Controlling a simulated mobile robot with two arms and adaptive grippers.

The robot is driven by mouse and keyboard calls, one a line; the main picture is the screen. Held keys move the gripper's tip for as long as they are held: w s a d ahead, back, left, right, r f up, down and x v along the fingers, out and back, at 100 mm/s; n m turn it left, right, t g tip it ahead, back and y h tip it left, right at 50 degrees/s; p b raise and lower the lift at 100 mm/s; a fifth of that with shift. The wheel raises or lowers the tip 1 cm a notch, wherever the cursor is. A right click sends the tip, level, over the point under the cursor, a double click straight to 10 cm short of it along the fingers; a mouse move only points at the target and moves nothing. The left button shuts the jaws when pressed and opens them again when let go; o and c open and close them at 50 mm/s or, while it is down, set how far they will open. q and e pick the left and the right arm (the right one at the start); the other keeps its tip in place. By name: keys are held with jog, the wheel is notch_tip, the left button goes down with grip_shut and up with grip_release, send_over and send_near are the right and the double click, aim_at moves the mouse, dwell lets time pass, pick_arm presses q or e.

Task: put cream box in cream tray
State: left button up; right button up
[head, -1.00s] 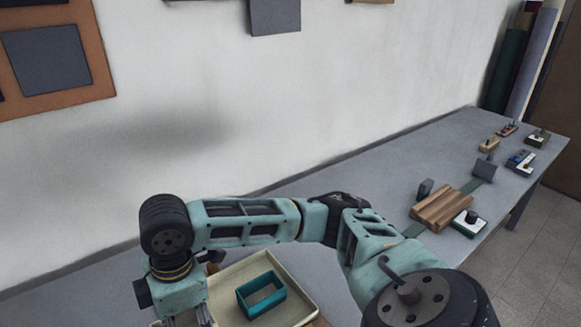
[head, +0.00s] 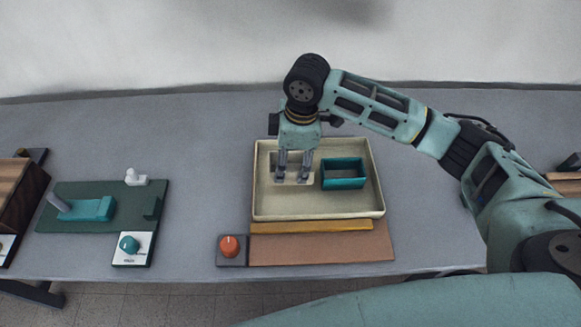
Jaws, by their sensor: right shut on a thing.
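The cream tray (head: 262,205) lies on the grey table in the middle of the head view. The cream box (head: 308,184) is inside the tray's outline, in its left half, partly hidden by my right gripper. My right gripper (head: 292,177) points down over the tray and is shut on the cream box. Whether the box touches the tray floor I cannot tell. A teal open box (head: 344,182) sits in the tray's right half, close beside the cream box. My left gripper is not in view.
A brown board (head: 320,250) with a yellow strip (head: 311,226) lies in front of the tray. A red knob (head: 229,246) sits left of it. A green board (head: 90,220) with fittings and a teal-knob box (head: 132,248) stand farther left. The table between is clear.

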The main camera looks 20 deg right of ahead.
aim_at(289, 169)
jog(key=shift+w+a+f, duration=0.1)
jog(key=shift+w+f, duration=0.3)
jog(key=shift+w, duration=0.15)
jog(key=shift+f, duration=2)
jog(key=o, duration=1.2)
jog(key=shift+f, duration=0.15)
jog(key=r, duration=0.4)
jog(key=d+r, duration=0.1)
jog(key=r, duration=0.7)
jog(key=shift+s+d+r, duration=0.15)
jog(key=shift+s+d, duration=0.05)
jog(key=shift+d, duration=0.05)
